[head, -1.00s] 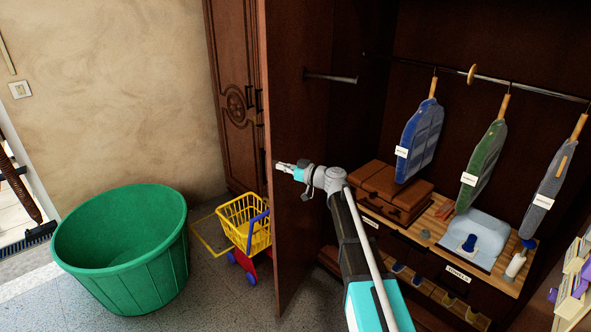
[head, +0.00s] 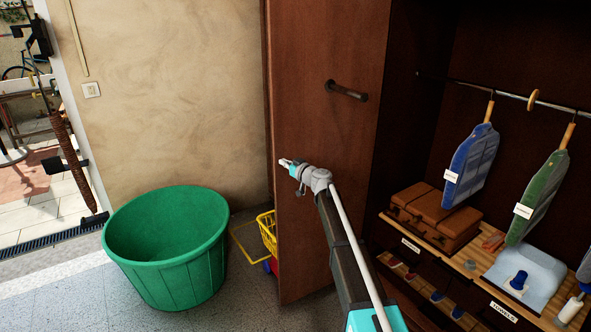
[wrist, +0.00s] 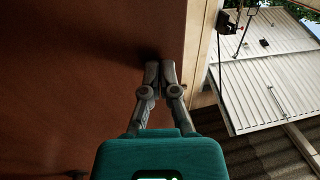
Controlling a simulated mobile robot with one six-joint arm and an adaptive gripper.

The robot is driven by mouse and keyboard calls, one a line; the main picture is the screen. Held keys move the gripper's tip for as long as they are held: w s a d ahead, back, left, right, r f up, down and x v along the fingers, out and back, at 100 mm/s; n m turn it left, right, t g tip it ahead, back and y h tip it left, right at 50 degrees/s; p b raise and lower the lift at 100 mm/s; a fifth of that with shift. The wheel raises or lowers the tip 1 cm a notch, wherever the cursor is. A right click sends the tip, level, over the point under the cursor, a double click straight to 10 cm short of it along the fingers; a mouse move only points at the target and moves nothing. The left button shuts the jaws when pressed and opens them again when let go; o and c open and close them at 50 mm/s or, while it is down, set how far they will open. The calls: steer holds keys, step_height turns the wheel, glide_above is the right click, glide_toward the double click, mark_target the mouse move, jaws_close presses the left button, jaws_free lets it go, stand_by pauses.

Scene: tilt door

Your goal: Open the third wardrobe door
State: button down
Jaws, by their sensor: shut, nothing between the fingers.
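A tall brown wardrobe door (head: 320,215) stands swung open, its inner face towards me, with a short dark bar (head: 347,91) on it. It also fills the left of the wrist view (wrist: 70,80). My gripper (head: 283,162) is shut and empty, in front of the door's inner face near its free edge. In the wrist view my gripper (wrist: 158,70) has its fingertips together close to the door surface, near the edge; I cannot tell whether they touch it. The wardrobe interior (head: 400,150) is open to view on the right. The door's outer face is hidden.
A green tub (head: 170,250) stands on the floor left of the door. A yellow toy cart (head: 267,232) is partly hidden behind the door. Floor shows between tub and door.

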steer(key=shift+r, duration=0.1)
steer(key=s+d, duration=0.7)
steer(key=s, duration=0.4)
steer(key=shift+s+d, duration=0.15)
steer(key=shift+s, duration=0.25)
stand_by(0.3)
